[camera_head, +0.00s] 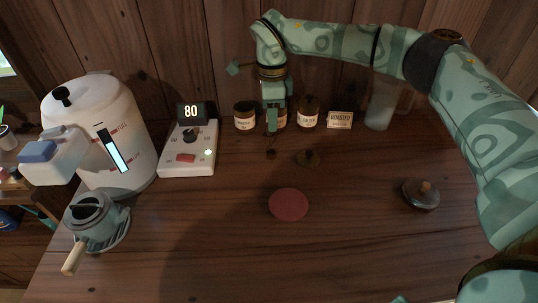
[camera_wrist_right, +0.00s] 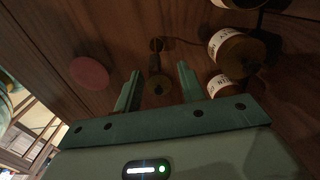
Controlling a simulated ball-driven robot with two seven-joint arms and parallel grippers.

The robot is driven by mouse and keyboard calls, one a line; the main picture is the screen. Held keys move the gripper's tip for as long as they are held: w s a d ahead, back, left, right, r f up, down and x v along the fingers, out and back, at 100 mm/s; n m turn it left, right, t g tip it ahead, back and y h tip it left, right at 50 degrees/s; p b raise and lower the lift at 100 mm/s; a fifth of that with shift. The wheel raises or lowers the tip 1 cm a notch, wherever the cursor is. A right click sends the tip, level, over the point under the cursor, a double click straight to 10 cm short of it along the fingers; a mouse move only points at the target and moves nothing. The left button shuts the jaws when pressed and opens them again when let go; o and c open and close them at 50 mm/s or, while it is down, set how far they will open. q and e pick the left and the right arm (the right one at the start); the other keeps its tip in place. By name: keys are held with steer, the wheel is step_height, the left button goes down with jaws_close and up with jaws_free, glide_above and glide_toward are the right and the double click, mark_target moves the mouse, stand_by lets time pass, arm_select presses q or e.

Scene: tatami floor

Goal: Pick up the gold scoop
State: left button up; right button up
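The gold scoop (camera_head: 308,158) lies on the dark wooden table in front of the jars, small and dim in the head view. In the right wrist view the scoop (camera_wrist_right: 157,88) shows as a dull gold round part with a dark, thin part stretching away from it. My right gripper (camera_head: 272,128) points down above the table, just behind the scoop's left end. In the wrist view my right gripper (camera_wrist_right: 158,72) is open, with the scoop between its fingers in the picture. No contact shows. My left gripper is not in view.
Labelled jars (camera_head: 245,117) and a sign (camera_head: 340,120) stand close behind. A red disc (camera_head: 288,204) lies in front. The front middle is clear.

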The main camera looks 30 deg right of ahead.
mark_target(270, 134)
steer(key=f+b, duration=0.1)
steer(key=f, duration=0.1)
steer(key=f+b, duration=0.1)
steer(key=f, duration=0.3)
steer(key=shift+s+a+f+b, duration=0.15)
steer(key=shift+a+f+b, duration=0.1)
steer(key=shift+f+b, duration=0.15)
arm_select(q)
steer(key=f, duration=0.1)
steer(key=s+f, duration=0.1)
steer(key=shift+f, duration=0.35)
arm_select(e)
steer(key=shift+r, duration=0.2)
jaws_close()
